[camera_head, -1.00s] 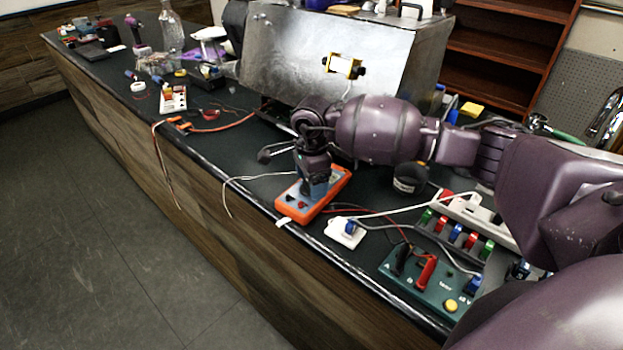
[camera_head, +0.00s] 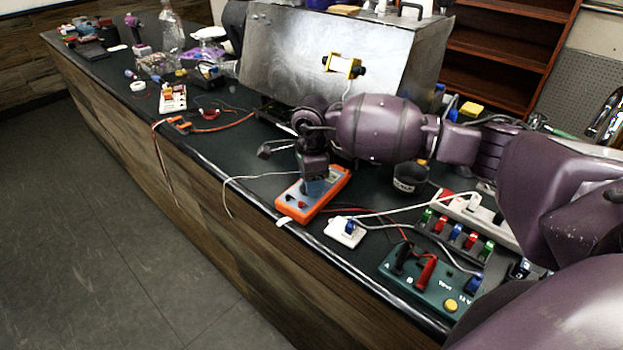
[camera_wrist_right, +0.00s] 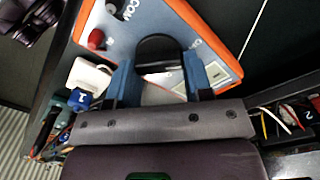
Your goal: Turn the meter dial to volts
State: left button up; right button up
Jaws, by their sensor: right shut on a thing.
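The meter (camera_head: 297,208) is an orange-rimmed box with a blue-grey face, lying near the front edge of the bench. In the right wrist view the meter (camera_wrist_right: 197,25) shows a COM socket and a red plug, and its black round dial (camera_wrist_right: 158,50) sits between the fingers. My right gripper (camera_head: 315,186) points down onto the meter; in the wrist view its two blue fingers (camera_wrist_right: 162,82) are shut on the dial. The dial's markings are mostly hidden, so its setting cannot be read. My left gripper is not in view.
A white switch block (camera_head: 345,232) is right of the meter, with a green test board (camera_head: 432,283) beyond it. Thin leads cross the bench. A dark cup (camera_head: 410,177) stands behind. A metal brewer housing (camera_head: 320,55) rises at the back.

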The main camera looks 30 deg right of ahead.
jog(key=m, duration=0.5)
jog(key=shift+s+a, duration=0.1)
jog(key=shift+m+p, duration=0.35)
jog(key=shift+m, duration=0.65)
jog(key=o, duration=0.8)
jog(key=shift+o, duration=0.6)
